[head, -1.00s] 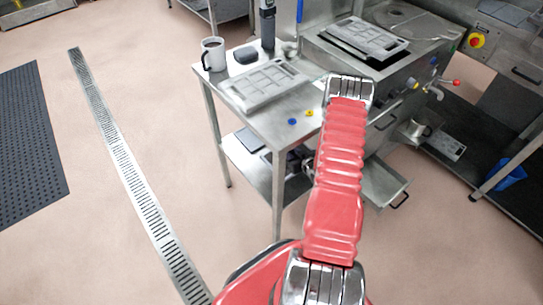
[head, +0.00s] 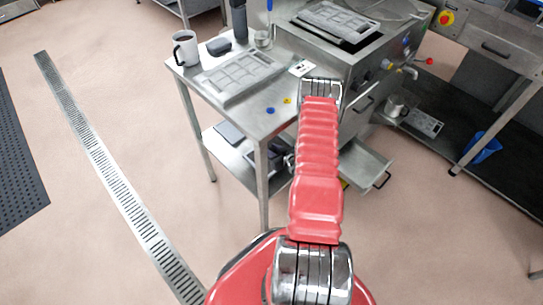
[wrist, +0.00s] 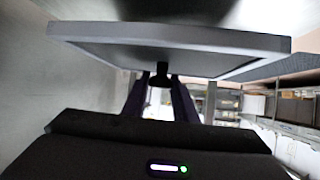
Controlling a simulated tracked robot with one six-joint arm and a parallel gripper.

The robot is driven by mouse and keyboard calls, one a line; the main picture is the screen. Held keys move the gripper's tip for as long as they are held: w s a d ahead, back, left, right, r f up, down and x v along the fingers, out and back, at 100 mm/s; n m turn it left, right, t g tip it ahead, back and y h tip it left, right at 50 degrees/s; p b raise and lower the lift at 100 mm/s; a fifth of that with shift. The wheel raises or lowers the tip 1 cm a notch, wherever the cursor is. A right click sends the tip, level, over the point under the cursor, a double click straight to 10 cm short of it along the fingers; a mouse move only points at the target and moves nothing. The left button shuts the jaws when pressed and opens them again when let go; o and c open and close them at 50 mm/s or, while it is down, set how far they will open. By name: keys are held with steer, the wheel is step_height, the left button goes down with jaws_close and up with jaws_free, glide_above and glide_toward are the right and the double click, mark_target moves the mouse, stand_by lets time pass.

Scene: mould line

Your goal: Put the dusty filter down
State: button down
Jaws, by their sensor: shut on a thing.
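In the wrist view my gripper (wrist: 160,78) is shut on a flat panel with a grey rim (wrist: 100,32), which I take to be the dusty filter. The panel spans most of the upper picture, nearly level, with its underside dark. Whether its face is dusty cannot be seen. In the head view my red arm reaches forward, and its far end hides the gripper and the held panel. The bench below shows no contact with it.
A steel table (head: 262,128) carries a mug (head: 185,48), a grey moulded plate (head: 240,75), a pale card (head: 301,67) and small coloured discs. A steel machine (head: 345,65) with another plate (head: 338,20) adjoins it. An open drawer (head: 362,168) juts out low.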

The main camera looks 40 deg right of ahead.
steer(key=shift+f, duration=2.05)
steer(key=c, duration=1.4)
jaws_free()
steer(key=shift+c, duration=0.2)
steer(key=v, duration=1.2)
steer(key=shift+s, duration=0.15)
